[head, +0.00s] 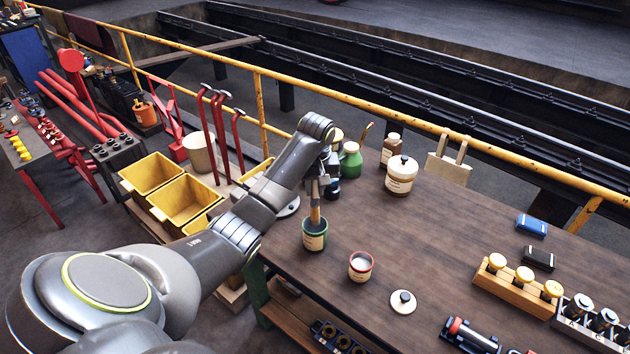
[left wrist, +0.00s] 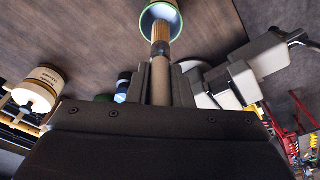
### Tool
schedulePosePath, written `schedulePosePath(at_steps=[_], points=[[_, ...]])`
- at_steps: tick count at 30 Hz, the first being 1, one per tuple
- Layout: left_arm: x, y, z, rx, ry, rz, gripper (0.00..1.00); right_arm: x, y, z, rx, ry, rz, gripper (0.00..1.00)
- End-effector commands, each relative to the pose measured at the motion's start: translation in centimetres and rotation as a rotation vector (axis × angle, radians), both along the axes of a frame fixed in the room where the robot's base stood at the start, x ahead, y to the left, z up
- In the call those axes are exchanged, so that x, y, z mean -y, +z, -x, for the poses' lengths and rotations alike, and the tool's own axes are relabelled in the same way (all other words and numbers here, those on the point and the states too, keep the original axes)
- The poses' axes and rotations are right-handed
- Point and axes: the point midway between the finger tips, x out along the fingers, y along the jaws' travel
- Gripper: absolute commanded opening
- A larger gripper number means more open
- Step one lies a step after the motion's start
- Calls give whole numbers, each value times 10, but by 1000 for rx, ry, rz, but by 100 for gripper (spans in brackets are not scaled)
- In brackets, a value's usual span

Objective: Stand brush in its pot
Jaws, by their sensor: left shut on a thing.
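My left gripper (head: 317,188) is shut on the brush handle above the pot. In the left wrist view my left gripper (left wrist: 160,85) holds the brush (left wrist: 161,48), whose far end overlaps the opening of the green-rimmed pot (left wrist: 147,22). The pot stands on the brown table (head: 430,255). My right gripper is in neither view.
A red-rimmed tin (head: 361,267) and a white lid (head: 403,302) stand close to the pot's right. A green bottle (head: 350,162) and a cream jar (head: 401,176) stand behind. A wooden rack (head: 515,288) is at right. The table's middle is clear.

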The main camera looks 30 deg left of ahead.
Motion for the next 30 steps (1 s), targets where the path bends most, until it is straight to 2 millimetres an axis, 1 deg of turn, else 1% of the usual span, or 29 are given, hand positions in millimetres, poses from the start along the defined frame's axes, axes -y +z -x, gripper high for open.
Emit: schedulePosePath(at_steps=[3,16,22,30], points=[[0,-11,0,-1,0,0,0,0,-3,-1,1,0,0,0],[0,-44,0,-2,-1,1,0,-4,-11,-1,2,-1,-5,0],[0,-51,0,0,-1,0,0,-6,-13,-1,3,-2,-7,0],[0,-53,0,0,-1,0,0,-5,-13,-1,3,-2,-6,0]])
